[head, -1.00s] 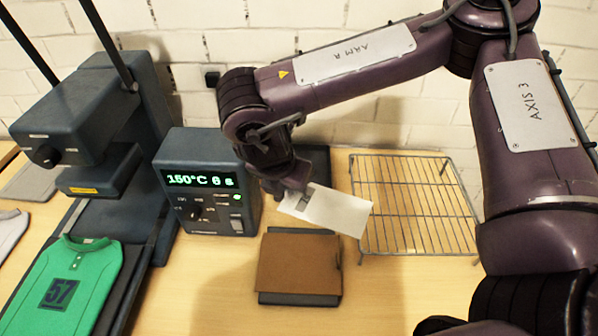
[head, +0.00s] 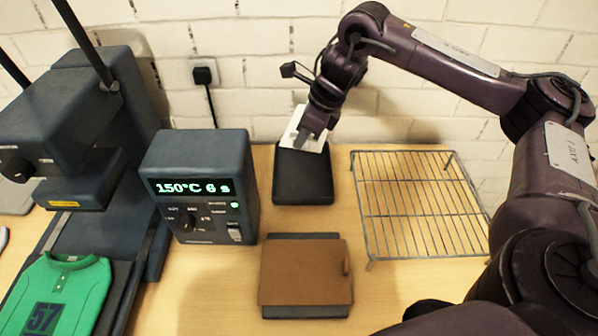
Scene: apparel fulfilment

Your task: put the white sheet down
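The white sheet (head: 317,144) is in the head view, at the far end of a black tray-like pad (head: 303,180) behind the brown board. My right gripper (head: 303,137) is at the sheet, pointing down, with a finger over its face. The sheet looks pinched in the gripper, though the far finger is hidden. The sheet is tilted over the pad's far edge; whether it touches the pad I cannot tell. My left gripper is out of view.
A control box (head: 200,185) reading 150°C 6 s stands left of the pad. A wire rack (head: 415,205) is at right. A brown board (head: 303,272) lies in front. A heat press (head: 75,150) and green shirt (head: 65,295) are at left.

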